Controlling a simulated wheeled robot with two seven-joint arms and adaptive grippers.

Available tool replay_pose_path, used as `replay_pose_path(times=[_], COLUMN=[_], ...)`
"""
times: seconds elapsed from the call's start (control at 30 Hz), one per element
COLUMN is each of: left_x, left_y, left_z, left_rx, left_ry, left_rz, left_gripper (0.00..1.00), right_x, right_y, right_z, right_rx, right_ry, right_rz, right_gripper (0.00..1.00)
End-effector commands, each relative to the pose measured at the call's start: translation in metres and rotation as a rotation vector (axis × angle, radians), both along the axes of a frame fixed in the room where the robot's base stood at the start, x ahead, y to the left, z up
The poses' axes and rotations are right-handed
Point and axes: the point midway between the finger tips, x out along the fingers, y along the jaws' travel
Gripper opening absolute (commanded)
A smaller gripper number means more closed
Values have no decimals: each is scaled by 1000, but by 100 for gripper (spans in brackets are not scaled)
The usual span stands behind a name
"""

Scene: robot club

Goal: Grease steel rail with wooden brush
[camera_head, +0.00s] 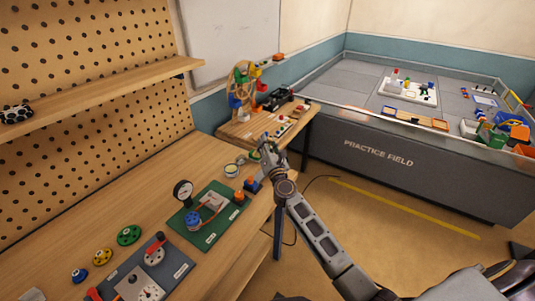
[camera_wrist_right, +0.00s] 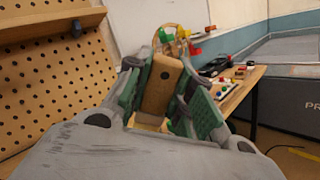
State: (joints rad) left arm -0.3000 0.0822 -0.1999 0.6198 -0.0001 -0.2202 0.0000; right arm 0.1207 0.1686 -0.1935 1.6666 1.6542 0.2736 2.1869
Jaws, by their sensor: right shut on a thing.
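My right gripper (camera_head: 268,150) is above the far right part of the wooden workbench (camera_head: 165,165). In the right wrist view its green-padded fingers are shut on the wooden brush (camera_wrist_right: 162,84), a flat light-brown handle with a dark hole near its end. The bristles are hidden. A small round tin (camera_head: 231,170) stands on the bench just left of the gripper, apart from it. I cannot make out the steel rail for certain. My left gripper is not in view.
A green board with a gauge (camera_head: 183,191) and a dark panel with a red lever (camera_head: 155,252) lie on the bench. Coloured knobs (camera_head: 128,235) are at its left. A side table (camera_head: 240,130) with a colourful wheel model stands behind. The practice field (camera_head: 380,160) is at right.

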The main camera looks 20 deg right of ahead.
Motion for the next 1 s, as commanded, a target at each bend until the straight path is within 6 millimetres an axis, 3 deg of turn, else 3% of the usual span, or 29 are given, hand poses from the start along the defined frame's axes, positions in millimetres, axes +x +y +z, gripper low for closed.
replay_pose_path(times=[0.57,1.0], left_x=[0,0], left_y=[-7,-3], left_z=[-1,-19], left_rx=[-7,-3], left_ry=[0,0], left_rz=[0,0], left_gripper=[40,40], right_x=[4,4], right_y=[-1,-1], right_z=[4,-16], right_rx=[5,4], right_ry=[-5,-6], right_rz=[-1,0], right_gripper=[0,0])
